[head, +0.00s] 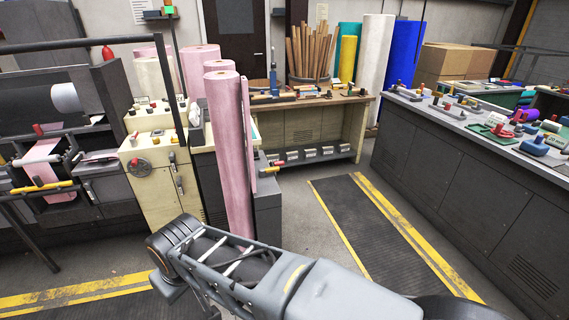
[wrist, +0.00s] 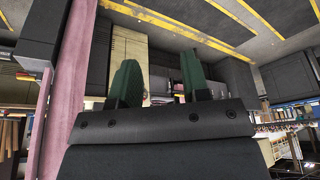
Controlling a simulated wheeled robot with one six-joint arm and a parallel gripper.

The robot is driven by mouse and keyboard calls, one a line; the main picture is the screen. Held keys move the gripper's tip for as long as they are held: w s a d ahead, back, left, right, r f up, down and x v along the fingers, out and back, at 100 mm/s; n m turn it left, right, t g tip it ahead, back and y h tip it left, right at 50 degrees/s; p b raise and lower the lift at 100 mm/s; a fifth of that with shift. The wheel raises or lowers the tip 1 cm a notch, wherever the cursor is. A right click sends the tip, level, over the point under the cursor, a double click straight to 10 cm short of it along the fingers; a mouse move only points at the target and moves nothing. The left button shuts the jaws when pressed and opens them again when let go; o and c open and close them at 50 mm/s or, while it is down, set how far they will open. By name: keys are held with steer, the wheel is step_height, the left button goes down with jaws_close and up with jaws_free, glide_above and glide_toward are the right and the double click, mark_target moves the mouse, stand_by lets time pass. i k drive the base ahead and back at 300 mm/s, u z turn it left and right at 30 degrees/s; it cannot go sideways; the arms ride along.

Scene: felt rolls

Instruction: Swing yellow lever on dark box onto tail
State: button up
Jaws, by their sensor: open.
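A dark box (head: 267,207) stands just right of the tall pink felt roll (head: 229,150) in the head view. On its top is a small lever with a pale yellow handle (head: 269,170) and a red-tipped part (head: 279,162) beside it. They are small, and I cannot tell which position the lever is in or which end is its tail. My gripper (wrist: 158,76) shows two green fingers in the wrist view, apart with nothing held between them. The head view shows my arm but not clearly the fingers.
A cream machine (head: 150,165) with knobs stands left of the pink roll. A machine further left carries a yellow bar (head: 43,187). A workbench (head: 313,100) is behind, and a long grey counter (head: 490,125) with tools is right. The striped floor mat (head: 375,225) is clear.

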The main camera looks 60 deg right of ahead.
mark_target(262, 172)
steer(key=z, duration=0.75)
steer(key=i, duration=0.85)
steer(key=z, duration=0.9)
steer(key=i, duration=0.6)
